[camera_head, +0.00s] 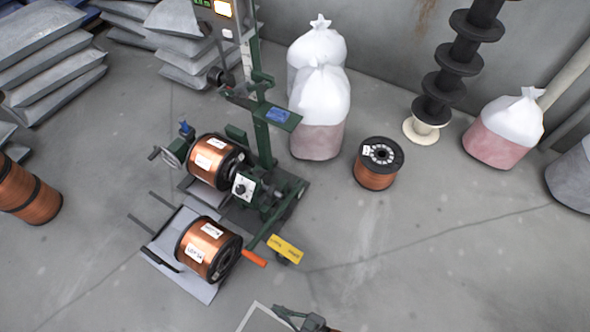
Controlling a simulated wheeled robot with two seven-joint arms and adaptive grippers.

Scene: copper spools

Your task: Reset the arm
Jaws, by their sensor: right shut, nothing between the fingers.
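My left gripper is out of view. A copper spool with white labels (209,247) lies on its side on a flat grey plate with prongs (170,258). A second copper spool (214,161) sits in the green winding machine (263,140) behind it.
An upright copper spool (376,172) stands on the floor to the right. White bags (322,95), another bag (507,125) and stacked black spools (452,75) line the wall. Grey sacks (45,50) and copper spools (25,195) are at left. The lower right floor is clear.

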